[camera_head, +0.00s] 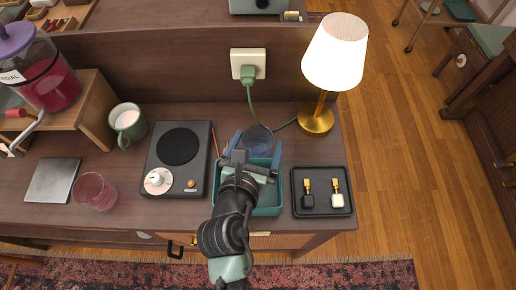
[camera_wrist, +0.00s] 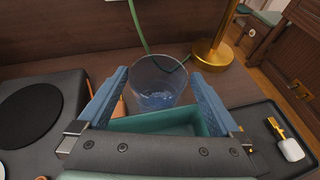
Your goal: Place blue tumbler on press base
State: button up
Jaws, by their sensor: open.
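The blue tumbler, a clear bluish glass (camera_head: 258,138), stands upright on the counter just behind the teal bin. It shows in the wrist view (camera_wrist: 157,85), with its rim towards me. My gripper (camera_head: 257,148) is open above the bin. In the wrist view its blue fingers (camera_wrist: 159,76) appear to either side of the tumbler, with nothing gripped. I cannot tell for sure which thing is the press base: a dark unit (camera_head: 202,150) with a round black plate and knobs lies left of the bin, and a flat grey square plate (camera_head: 53,180) lies further left.
The teal bin (camera_head: 268,212) is below my gripper. A lamp (camera_head: 316,118) with its green cord stands behind right. A black tray (camera_head: 323,212) is at right. A green mug (camera_head: 127,125), a pinkish glass (camera_head: 95,191) and a wooden stand (camera_head: 93,110) with a dispenser are at left.

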aim_at(262, 129)
jog(key=x, duration=0.5)
jog(key=shift+a, duration=0.15)
jog(key=c, duration=1.4)
jog(key=shift+r, duration=0.2)
jog(key=shift+c, duration=0.2)
